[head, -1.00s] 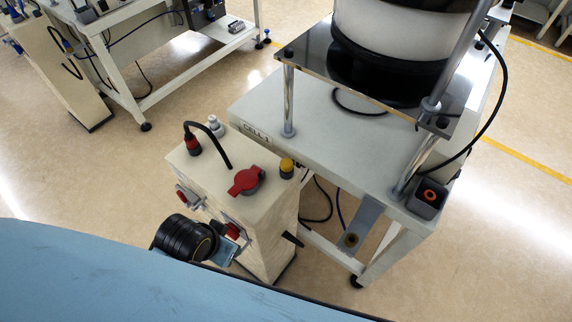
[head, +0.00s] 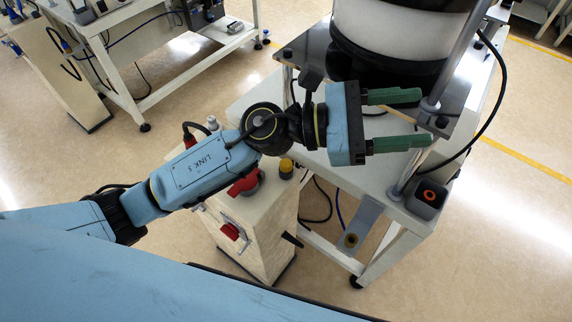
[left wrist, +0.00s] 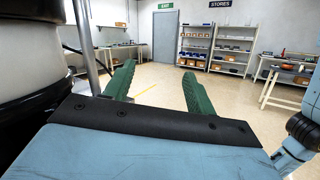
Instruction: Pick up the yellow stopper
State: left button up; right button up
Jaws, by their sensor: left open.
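A small yellow-topped piece (head: 286,166), which looks like the yellow stopper, stands on the right back corner of the cream control box (head: 265,215) in the head view. I do not see it in the left wrist view. My left gripper (head: 422,118) is open and empty, its two green fingers apart and pointing right. It is over the cell table, beside the feeder's column and well to the right of the yellow piece. The open fingers also show in the left wrist view (left wrist: 158,72), facing the room. My right gripper is in neither view.
The bowl feeder (head: 390,50) stands on a black plate on metal posts. A red handle (head: 246,182) and a cabled plug are on the control box, close to the yellow piece.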

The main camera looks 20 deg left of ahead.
pick_arm(q)
notch_tip(320, 180, down, 4)
jog(key=s+d+r+m+g+y, duration=0.1)
jog(key=s+m+g+y, duration=0.2)
jog(key=m, duration=0.4)
jog(key=m+y, duration=1.3)
jog(key=y, duration=0.4)
send_over(286, 163)
jog(key=f, duration=1.9)
jog(key=shift+s+d+f, duration=0.2)
jog(key=shift+s+f, duration=0.15)
jog(key=shift+w+a+f, duration=0.15)
jog(key=shift+f, duration=1.35)
jog(key=shift+w+a+f, duration=0.1)
jog(key=shift+w+f, duration=0.05)
jog(key=shift+f, duration=1.35)
jog(key=shift+c, duration=0.5)
jog(key=c, duration=1.1)
